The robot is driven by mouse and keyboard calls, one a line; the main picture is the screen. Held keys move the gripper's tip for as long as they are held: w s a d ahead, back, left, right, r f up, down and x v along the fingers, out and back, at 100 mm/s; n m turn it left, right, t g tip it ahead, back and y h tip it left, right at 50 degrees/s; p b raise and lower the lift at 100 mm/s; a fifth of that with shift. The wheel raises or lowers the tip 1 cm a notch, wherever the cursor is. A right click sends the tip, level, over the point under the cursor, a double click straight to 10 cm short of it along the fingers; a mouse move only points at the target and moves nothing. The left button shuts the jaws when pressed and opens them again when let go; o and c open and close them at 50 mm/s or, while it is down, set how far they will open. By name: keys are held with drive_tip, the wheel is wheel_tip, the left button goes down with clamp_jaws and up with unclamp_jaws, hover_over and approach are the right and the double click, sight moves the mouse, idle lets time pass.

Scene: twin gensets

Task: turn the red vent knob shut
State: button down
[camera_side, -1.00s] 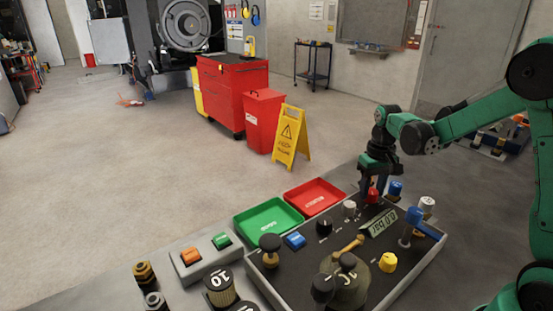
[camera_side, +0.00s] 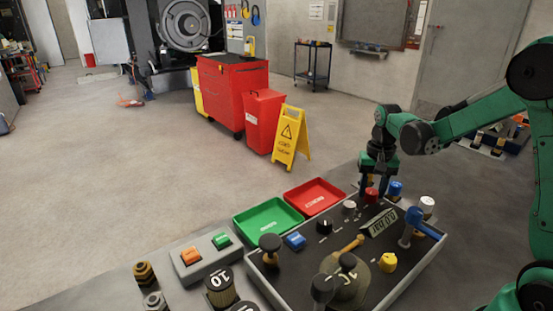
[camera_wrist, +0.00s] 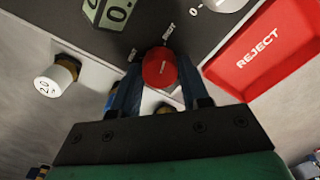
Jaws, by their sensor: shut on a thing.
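The red vent knob (camera_wrist: 160,68) stands on the dark panel in the wrist view, with a white mark on its top. In the side view the red knob (camera_side: 371,195) is at the panel's far edge. My gripper (camera_wrist: 158,82) is shut on the knob, with a blue finger on either side of it. In the side view my gripper (camera_side: 374,185) points down onto it. Part of the knob's sides is hidden by the fingers.
A blue knob (camera_side: 395,188) stands close right of my gripper and a white knob (camera_side: 349,207) to its left. A display (camera_side: 378,222), a blue-topped lever (camera_side: 412,218) and a yellow knob (camera_side: 387,262) are nearer. Red (camera_side: 341,196) and green (camera_side: 268,231) trays lie to the left.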

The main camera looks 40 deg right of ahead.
sight(372, 191)
drive_tip(key=shift+c, duration=2.1)
unclamp_jaws()
drive_tip(key=shift+r, duration=2.85)
drive_tip(key=s+a+r+n+t, duration=0.1)
drive_tip(key=s+a+n+t, duration=0.1)
drive_tip(key=a, duration=0.5)
drive_tip(key=s+a+r+n+t, duration=0.2)
drive_tip(key=s+a+n+t, duration=0.1)
drive_tip(key=a+n+t, duration=0.2)
drive_tip(key=a+n, duration=0.2)
drive_tip(key=a, duration=0.1)
drive_tip(key=shift+s+a, duration=0.15)
drive_tip(key=shift+a, duration=0.15)
